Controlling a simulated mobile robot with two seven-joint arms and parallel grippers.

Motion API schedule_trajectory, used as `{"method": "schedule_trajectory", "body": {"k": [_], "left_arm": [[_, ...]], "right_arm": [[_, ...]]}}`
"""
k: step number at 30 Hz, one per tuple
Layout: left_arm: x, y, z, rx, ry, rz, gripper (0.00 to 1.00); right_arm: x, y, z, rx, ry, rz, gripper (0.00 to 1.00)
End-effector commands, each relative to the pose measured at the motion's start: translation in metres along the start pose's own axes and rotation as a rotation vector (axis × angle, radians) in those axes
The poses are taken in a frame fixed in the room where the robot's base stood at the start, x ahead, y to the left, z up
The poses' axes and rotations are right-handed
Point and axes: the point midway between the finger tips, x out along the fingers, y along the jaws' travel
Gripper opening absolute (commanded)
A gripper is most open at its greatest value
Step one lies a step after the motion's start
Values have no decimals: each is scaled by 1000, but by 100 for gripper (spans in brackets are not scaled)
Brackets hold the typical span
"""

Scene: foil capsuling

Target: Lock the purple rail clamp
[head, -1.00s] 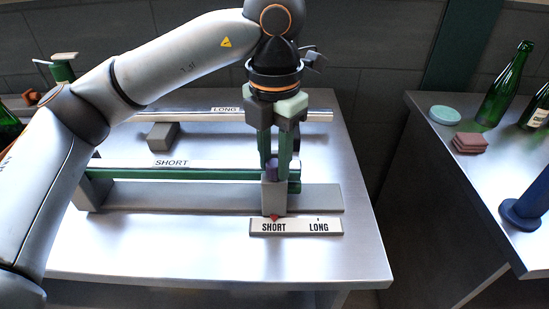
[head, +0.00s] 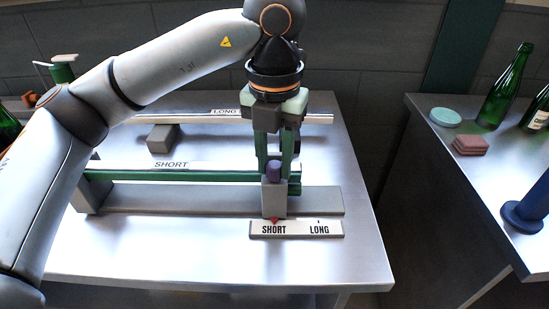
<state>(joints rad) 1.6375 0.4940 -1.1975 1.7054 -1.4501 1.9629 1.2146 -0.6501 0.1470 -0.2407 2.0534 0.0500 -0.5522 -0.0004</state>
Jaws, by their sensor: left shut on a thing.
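The purple rail clamp (head: 273,171) is a small purple knob on top of a grey block (head: 274,201) at the right part of the near rail. A red pointer (head: 274,220) below the block lies at SHORT on the label plate (head: 296,229). My right gripper is not in view.
A side table (head: 440,150) at right holds green bottles (head: 505,88), a teal disc, pink pads and a blue stand.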

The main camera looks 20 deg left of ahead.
Motion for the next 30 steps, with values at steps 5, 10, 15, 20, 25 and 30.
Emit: {"method": "schedule_trajectory", "body": {"k": [5, 10, 15, 20, 25, 30], "left_arm": [[-1, 0, 0, 0, -2, -1, 0], [-1, 0, 0, 0, -2, -1, 51], [0, 0, 0, 1, -1, 0, 63], [0, 0, 0, 1, -1, 0, 63], [-13, 0, 0, 1, -3, -1, 63], [-48, 0, 1, -1, -6, -1, 63]], "right_arm": [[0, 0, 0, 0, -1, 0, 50], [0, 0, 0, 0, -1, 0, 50], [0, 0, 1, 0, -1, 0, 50], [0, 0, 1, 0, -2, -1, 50], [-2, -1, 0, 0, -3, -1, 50], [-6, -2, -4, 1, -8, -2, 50]]}}
